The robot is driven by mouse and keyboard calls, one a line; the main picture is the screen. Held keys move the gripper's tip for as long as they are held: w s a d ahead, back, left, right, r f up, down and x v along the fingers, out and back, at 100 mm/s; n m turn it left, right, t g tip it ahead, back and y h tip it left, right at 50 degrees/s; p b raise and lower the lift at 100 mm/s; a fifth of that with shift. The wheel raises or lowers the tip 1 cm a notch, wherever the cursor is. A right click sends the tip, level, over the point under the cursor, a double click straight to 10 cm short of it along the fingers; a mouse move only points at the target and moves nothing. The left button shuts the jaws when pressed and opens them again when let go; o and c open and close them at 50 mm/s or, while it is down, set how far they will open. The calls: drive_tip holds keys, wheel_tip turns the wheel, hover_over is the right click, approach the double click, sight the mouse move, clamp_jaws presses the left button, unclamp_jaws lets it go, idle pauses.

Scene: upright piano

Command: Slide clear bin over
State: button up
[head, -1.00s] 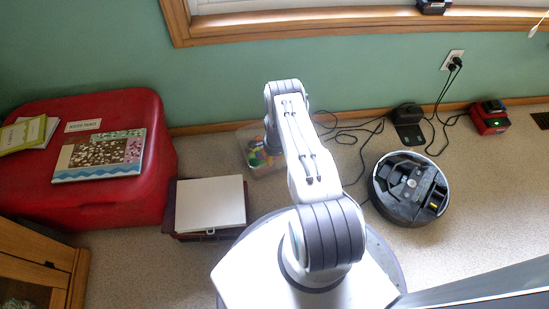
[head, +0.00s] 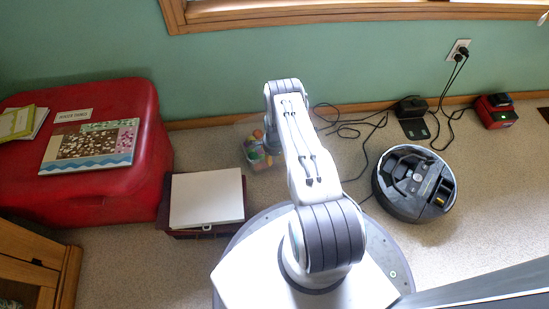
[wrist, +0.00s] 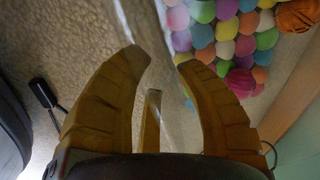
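The clear bin (head: 262,160) stands on the carpet near the green wall, partly hidden by my arm in the head view. It holds several colourful balls, which fill the upper right of the wrist view. A clear wall of the bin (wrist: 163,40) runs down from the top, apparently between the fingers of my gripper (wrist: 164,60). In the head view the gripper is hidden behind my arm.
A red chest (head: 90,190) with books on top stands at the left. A white-topped box (head: 207,200) sits beside it. A round robot vacuum (head: 414,184), its black dock (head: 412,118) and loose cables lie to the right. The wall is close behind the bin.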

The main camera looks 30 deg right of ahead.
drive_tip(key=shift+w+f+b, duration=0.1)
drive_tip(key=shift+f+b, duration=0.9)
drive_tip(key=shift+c, duration=0.2)
clamp_jaws()
